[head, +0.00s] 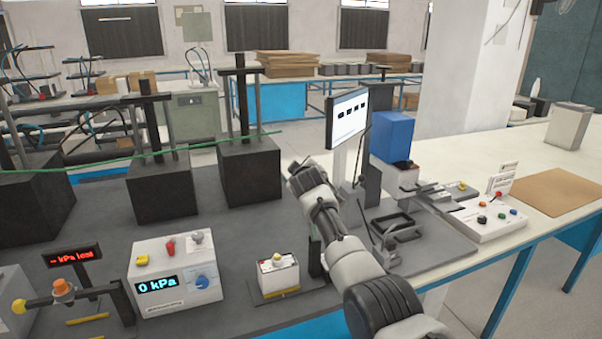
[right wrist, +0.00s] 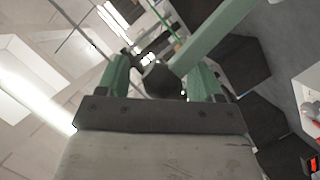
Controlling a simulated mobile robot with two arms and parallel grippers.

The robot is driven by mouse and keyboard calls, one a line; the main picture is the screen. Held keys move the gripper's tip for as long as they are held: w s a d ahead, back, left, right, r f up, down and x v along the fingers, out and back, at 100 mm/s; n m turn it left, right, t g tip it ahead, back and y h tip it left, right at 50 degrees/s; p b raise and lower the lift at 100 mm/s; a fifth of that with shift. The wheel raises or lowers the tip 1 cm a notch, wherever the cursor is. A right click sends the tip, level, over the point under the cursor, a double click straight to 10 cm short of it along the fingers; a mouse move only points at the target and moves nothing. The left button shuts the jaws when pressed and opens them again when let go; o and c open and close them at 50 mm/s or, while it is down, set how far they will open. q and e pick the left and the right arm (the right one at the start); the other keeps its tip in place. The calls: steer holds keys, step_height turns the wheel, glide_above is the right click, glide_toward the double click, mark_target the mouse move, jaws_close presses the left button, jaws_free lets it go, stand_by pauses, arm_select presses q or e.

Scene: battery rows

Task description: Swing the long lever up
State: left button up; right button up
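In the right wrist view my right gripper (right wrist: 162,80) has its two green fingers apart, with a gap between them. A dark round knob (right wrist: 161,81) shows between or just beyond the fingers, with space visible on both sides of it. A long green bar (right wrist: 222,38) runs from near the knob to the upper right; it may be the long lever, but I cannot tell whether the two join. In the head view my right arm reaches in from the lower right and hides its own fingers. My left gripper is in neither view.
A kPa box (head: 175,275) and a small white device (head: 278,273) stand on the grey bench. Black blocks with posts (head: 250,170) stand behind. A screen (head: 347,117) is beyond my right arm, and a button panel (head: 490,218) is to the right.

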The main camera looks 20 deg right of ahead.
steer(key=shift+s+f, duration=0.1)
steer(key=shift+s, duration=0.1)
stand_by(0.4)
steer(key=shift+s, duration=0.2)
steer(key=b+v, duration=0.2)
steer(key=v, duration=0.8)
